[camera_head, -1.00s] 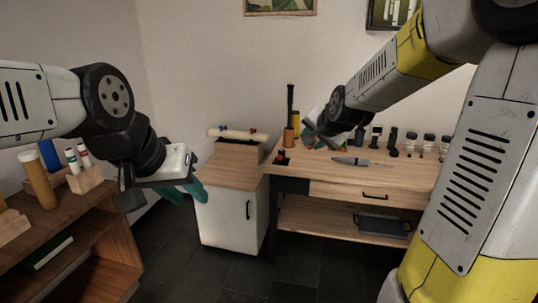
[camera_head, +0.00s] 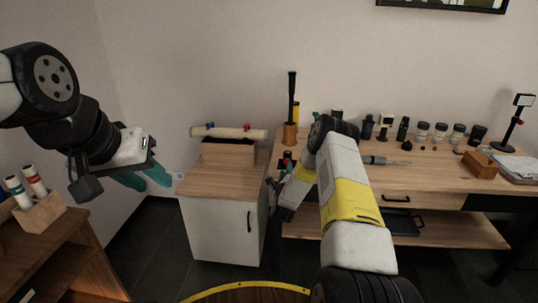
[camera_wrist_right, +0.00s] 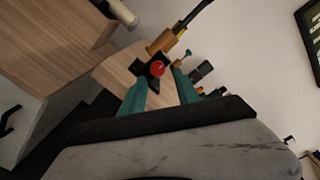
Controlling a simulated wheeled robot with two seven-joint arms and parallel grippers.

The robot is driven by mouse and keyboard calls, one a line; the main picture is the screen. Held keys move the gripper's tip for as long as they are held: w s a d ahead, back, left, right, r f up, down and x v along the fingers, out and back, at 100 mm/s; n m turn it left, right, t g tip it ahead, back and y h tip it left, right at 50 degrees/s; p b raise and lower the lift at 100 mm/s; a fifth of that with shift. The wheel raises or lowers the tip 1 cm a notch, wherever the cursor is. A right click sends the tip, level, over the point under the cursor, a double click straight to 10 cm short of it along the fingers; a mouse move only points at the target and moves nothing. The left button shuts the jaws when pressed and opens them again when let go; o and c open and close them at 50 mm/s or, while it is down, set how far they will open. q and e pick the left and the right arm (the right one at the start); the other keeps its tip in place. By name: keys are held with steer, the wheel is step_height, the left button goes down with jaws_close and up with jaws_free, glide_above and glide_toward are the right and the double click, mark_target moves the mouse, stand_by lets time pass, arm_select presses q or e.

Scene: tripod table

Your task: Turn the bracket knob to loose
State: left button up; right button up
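A red knob (camera_wrist_right: 158,69) sits on a small black bracket (camera_wrist_right: 150,82) at the left end of the workbench. In the head view the red knob (camera_head: 287,154) is small, close behind my right gripper. My right gripper (camera_wrist_right: 160,76) is open and empty. In its wrist view its teal fingers point at the bracket, with the knob showing between the tips. I cannot tell whether they touch it. In the head view my right wrist hides part of the bench's left end. My left gripper (camera_head: 146,180) is open and empty, held in the air at the left.
A white cabinet (camera_head: 222,225) stands left of the bench. A wooden shelf (camera_head: 75,245) is at lower left.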

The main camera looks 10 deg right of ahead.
mark_target(287, 161)
steer(key=shift+m, duration=0.3)
steer(key=x, duration=0.8)
steer(key=shift+f, duration=0.4)
jaws_close()
